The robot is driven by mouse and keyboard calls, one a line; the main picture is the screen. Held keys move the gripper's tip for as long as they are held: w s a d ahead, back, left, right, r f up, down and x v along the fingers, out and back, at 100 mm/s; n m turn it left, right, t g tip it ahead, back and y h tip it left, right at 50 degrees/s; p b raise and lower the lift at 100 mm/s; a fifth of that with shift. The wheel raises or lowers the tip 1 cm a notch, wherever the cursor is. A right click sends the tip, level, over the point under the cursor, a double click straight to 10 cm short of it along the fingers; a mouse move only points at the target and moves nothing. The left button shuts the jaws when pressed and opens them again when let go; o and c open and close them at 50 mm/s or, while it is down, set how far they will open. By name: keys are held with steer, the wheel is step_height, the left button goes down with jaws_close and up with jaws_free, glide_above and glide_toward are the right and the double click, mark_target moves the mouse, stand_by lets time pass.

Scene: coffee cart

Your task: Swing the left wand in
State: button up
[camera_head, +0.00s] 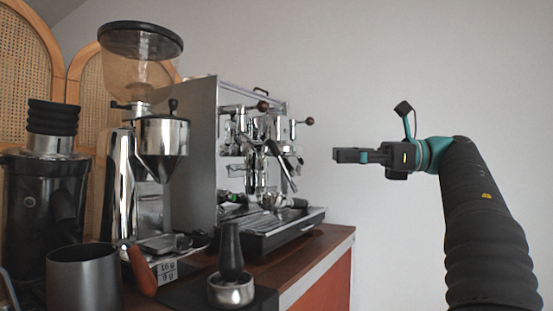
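The chrome espresso machine (198,150) stands on the cart with its front toward the right. Slim chrome and black parts hang at its front. An angled one with a dark grip (288,164) slants outward and looks like a wand, but I cannot tell for sure whether it is the left one. Black-ended knobs (263,106) sit above. My gripper (335,155) is level in the air to the right of the machine, pointing left at it, apart from everything. Its dark fingers are seen side-on, so whether they are open is hidden. Nothing shows held in it.
A grinder (140,45) with a clear hopper stands left of the machine. A dark pitcher (84,280), a tamper (231,252) in a metal basket and a black grinder (44,190) crowd the front left. The drip tray (280,230) juts right. Air around my gripper is free.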

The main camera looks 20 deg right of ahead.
mark_target(277, 156)
steer(key=x, duration=1.3)
steer(key=shift+a+f, duration=0.15)
steer(key=shift+a, duration=0.2)
jaws_close()
